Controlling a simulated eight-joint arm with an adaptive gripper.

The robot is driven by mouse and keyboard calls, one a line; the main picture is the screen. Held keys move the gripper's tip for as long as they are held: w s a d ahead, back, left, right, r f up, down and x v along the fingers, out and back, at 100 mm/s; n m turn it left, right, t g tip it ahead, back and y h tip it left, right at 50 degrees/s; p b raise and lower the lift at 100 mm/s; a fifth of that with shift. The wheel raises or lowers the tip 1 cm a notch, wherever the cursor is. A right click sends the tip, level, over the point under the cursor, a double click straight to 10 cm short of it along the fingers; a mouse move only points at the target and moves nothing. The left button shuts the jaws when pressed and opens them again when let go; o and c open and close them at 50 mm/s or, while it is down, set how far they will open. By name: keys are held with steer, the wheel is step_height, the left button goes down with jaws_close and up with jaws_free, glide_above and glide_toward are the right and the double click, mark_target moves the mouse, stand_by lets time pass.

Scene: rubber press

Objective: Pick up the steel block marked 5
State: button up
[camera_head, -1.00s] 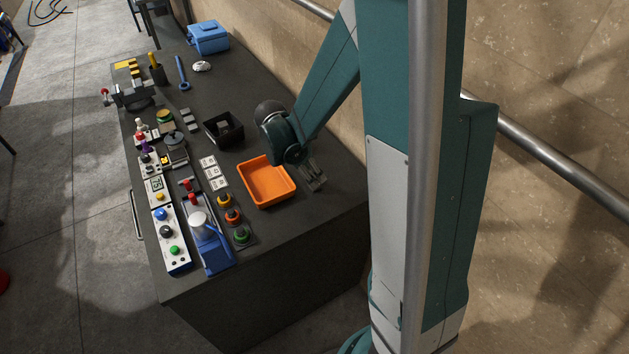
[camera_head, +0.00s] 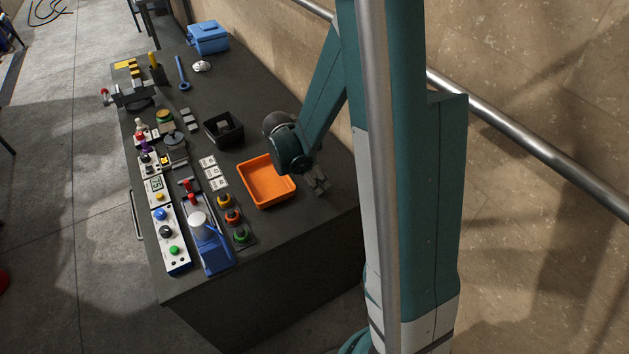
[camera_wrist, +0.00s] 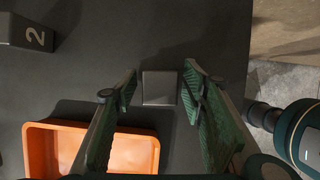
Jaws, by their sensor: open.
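My gripper (camera_wrist: 160,86) is open, with its two green ribbed fingers on either side of a small square grey block (camera_wrist: 159,93) in the wrist view. The block shows a plain flat face, and no number is readable on it. I see dark gaps between it and both fingers. In the head view my gripper (camera_head: 319,186) is just right of the orange tray, near the table's right side. I cannot make out the grey block there.
The orange tray (camera_head: 292,184) is empty and close by; it also shows in the wrist view (camera_wrist: 35,126). A black box (camera_head: 239,141), white number tiles (camera_head: 213,173) and push buttons (camera_head: 232,216) stand further left. The table ends near the gripper, to the right in the wrist view.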

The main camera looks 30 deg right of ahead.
jaws_close()
steer(key=shift+r, duration=0.2)
stand_by(0.4)
steer(key=shift+r+p, duration=0.4)
steer(key=shift+r, duration=4.4)
